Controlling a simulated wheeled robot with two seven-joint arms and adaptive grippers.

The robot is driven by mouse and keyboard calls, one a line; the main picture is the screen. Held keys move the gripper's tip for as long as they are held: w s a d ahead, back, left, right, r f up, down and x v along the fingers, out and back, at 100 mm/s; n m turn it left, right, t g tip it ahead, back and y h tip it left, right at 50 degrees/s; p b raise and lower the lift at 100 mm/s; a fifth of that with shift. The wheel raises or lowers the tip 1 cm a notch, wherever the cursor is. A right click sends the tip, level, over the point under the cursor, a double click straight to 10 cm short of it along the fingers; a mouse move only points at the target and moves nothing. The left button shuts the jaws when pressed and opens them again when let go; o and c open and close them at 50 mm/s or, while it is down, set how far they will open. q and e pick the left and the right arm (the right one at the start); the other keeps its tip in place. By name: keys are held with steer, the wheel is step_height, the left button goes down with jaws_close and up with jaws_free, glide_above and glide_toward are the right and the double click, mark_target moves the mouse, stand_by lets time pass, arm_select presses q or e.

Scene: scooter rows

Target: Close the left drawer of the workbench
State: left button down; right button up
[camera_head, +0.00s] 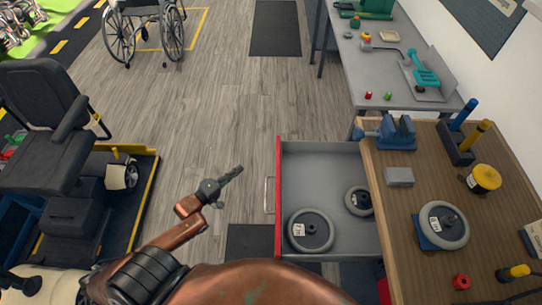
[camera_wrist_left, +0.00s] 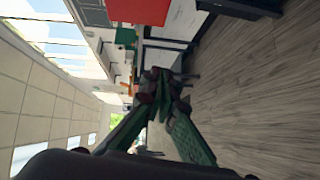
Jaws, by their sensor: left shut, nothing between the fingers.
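The workbench drawer (camera_head: 325,168) is pulled out to the left of the wooden workbench top (camera_head: 405,250). It has a grey inside, a red front (camera_head: 278,160) and a pale handle (camera_head: 269,195). Two grey wheels, one larger (camera_head: 311,231) and one smaller (camera_head: 359,200), lie in it. My left gripper (camera_head: 236,172) is shut and empty, to the left of the drawer front, with a visible gap between its tips and the front. In the left wrist view the fingers (camera_wrist_left: 164,88) point into the room. A red panel (camera_wrist_left: 185,14) shows there at the top; I cannot tell which part it is.
A blue vise (camera_head: 396,134), a grey block (camera_head: 399,176), another wheel (camera_head: 444,224) and a yellow roll (camera_head: 484,179) stand on the workbench. A grey table (camera_head: 385,70) stands behind. A mobility scooter (camera_head: 50,130) and a wheelchair (camera_head: 145,28) are at left. The wooden floor between is clear.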

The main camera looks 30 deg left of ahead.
arm_select(q)
steer(key=w+d+r+b, duration=0.1)
steer(key=w+d+r, duration=0.1)
steer(key=w, duration=0.4)
steer(key=w+d+r+h+b, duration=0.1)
steer(key=w+d+r, duration=0.1)
steer(key=w+d, duration=0.3)
steer(key=shift+w+d+n+t, duration=0.25)
steer(key=shift+w+n+t, duration=0.15)
steer(key=shift+w, duration=0.4)
arm_select(e)
steer(key=f, duration=0.2)
steer(key=shift+s+d+f, duration=0.1)
steer(key=shift+s+f, duration=0.25)
steer(key=shift+s, duration=0.05)
steer(key=shift+w+r, duration=0.1)
